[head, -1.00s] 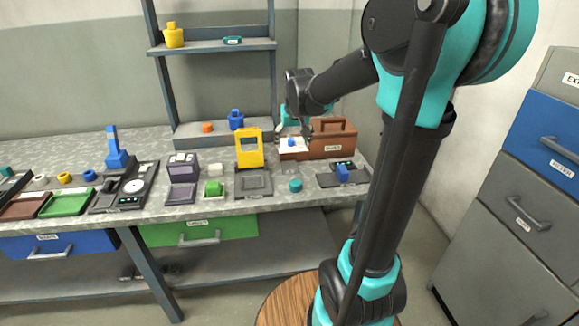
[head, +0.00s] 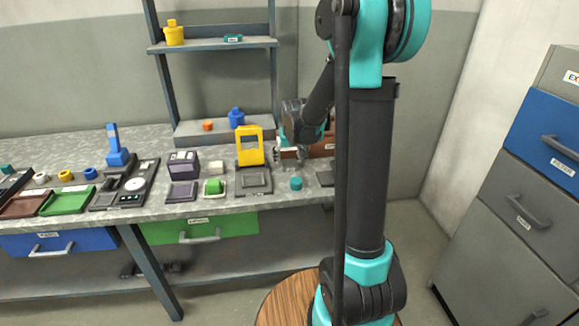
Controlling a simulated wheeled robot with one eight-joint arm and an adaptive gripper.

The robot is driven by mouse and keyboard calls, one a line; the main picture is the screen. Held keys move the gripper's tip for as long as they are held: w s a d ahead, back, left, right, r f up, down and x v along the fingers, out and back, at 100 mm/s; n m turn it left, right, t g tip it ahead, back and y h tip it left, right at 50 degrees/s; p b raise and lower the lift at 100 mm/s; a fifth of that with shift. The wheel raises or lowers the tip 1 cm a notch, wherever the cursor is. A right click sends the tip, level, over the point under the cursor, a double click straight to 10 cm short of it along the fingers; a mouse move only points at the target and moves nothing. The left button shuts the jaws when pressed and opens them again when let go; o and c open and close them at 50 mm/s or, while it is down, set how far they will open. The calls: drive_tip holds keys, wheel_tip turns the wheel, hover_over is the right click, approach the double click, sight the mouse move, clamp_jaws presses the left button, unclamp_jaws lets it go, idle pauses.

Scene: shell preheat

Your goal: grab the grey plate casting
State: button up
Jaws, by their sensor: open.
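My gripper (head: 291,165) is open and hangs over the right part of the workbench, to the right of the yellow frame (head: 249,146). It is small and partly dark in this view, and I see nothing held in it. A flat dark grey square piece (head: 254,181) lies in front of the yellow frame, left of my gripper. I cannot tell whether it is the plate casting or part of the frame's base. My arm and gripper hide part of the bench's right end.
A brown toolbox (head: 323,146) is mostly hidden behind my arm. A shelf rack (head: 212,46) rises behind.

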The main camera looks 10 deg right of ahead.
drive_tip(key=shift+x, duration=1.25)
drive_tip(key=c, duration=1.4)
